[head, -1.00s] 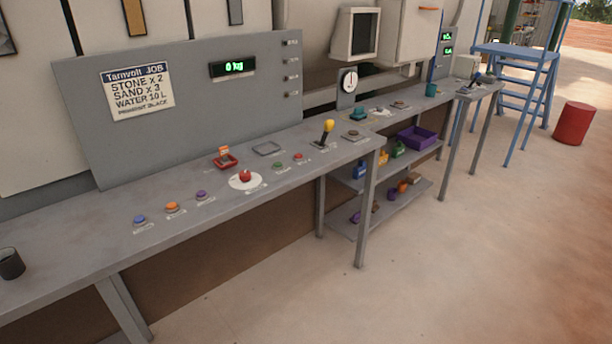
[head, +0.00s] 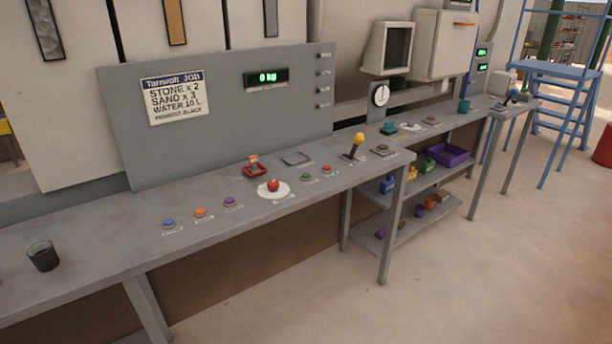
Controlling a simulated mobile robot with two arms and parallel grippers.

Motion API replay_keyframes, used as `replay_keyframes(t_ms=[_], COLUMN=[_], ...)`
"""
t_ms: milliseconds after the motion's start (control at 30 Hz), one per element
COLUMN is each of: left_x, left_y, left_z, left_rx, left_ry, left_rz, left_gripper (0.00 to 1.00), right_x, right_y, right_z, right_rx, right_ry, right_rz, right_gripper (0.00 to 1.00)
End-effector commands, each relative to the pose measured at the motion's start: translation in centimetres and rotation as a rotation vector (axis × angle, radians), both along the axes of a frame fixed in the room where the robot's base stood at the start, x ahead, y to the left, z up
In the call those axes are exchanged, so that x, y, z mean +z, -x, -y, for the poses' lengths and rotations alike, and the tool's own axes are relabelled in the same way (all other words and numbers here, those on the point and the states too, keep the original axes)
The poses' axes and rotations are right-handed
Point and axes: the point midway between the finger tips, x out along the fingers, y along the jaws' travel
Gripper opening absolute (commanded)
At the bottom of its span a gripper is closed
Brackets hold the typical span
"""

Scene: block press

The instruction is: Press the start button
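In the head view a long grey bench carries a row of buttons with small labels too blurred to read. From left to right there is a blue button (head: 169,223), an orange button (head: 200,212), a purple button (head: 230,202), a large red button (head: 273,185) on a white disc, a green button (head: 306,177) and a small red button (head: 327,169). I cannot tell from the labels which is the start button. Neither of my grippers is in view.
The grey bench (head: 120,258) also holds a dark cup (head: 43,256), a red square switch (head: 255,168) and a yellow-knobbed lever (head: 357,146). A panel display (head: 266,77) reads 0 kg. A shelf below holds a purple bin (head: 447,155). The floor (head: 480,280) in front is clear.

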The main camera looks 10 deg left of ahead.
Motion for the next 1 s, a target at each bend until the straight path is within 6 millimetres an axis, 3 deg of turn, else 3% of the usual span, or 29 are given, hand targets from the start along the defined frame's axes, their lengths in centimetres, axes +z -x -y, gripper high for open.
replay_keyframes(t_ms=[67,300,1000], left_x=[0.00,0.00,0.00], left_y=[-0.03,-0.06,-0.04], left_z=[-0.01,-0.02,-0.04], left_rx=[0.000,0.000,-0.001], left_ry=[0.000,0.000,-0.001], left_rz=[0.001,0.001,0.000], left_gripper=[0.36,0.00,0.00], right_x=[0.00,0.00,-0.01], right_y=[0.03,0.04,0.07], right_z=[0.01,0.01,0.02], right_rx=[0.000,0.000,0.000], right_ry=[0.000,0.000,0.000], right_rz=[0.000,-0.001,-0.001], right_gripper=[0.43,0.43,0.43])
